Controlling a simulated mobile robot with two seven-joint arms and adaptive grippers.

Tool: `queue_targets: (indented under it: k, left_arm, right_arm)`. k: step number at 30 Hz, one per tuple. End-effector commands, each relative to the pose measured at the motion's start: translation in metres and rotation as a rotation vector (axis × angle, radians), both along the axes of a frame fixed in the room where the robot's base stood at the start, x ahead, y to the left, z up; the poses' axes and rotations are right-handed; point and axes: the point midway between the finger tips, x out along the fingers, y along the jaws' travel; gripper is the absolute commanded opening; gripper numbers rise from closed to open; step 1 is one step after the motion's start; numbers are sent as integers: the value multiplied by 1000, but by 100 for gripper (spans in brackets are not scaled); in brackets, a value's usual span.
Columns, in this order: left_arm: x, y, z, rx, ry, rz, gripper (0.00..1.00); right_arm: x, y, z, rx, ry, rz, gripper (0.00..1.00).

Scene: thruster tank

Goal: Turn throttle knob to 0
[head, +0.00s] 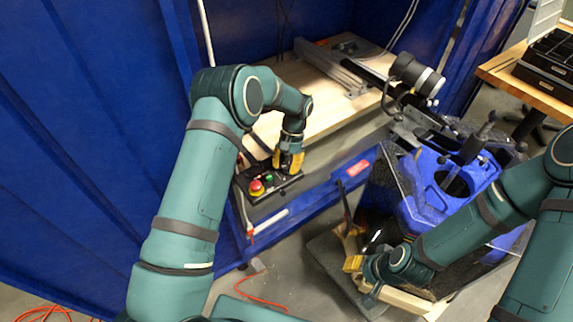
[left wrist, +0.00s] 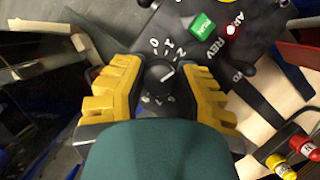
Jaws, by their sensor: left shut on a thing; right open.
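The black throttle knob (left wrist: 158,74) is in the left wrist view, with a dial of white numbers around it. Its white pointer line slants up and right, towards the 2 rather than the 0 at upper left. My left gripper (head: 289,160) is over the control box (head: 272,188) in the head view. Its yellow fingers stand on both sides of the knob and are shut on it; the gripper hides the knob in the head view. My right gripper (head: 362,266) is open, low beside the blue and black tank unit (head: 455,177).
A green button (left wrist: 203,26) and a lit red light (left wrist: 232,30) are close to the knob. A red button (head: 257,187) is on the box's left side. A wooden bench (head: 325,115) with metal rails is behind, blue curtains at left. Red and yellow connectors (left wrist: 300,147) are at lower right.

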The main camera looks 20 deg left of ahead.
Motion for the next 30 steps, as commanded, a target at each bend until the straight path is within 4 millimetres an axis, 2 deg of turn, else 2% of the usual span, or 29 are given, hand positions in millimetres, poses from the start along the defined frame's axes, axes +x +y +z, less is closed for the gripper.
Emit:
queue_targets:
  k: [21,30]
  left_arm:
    - [-5,1,-4,3,13,680,0]
    - [-5,0,-4,5,13,911,0]
  right_arm:
    - [-2,0,12,1,6,1,47]
    - [-3,0,17,1,9,2,47]
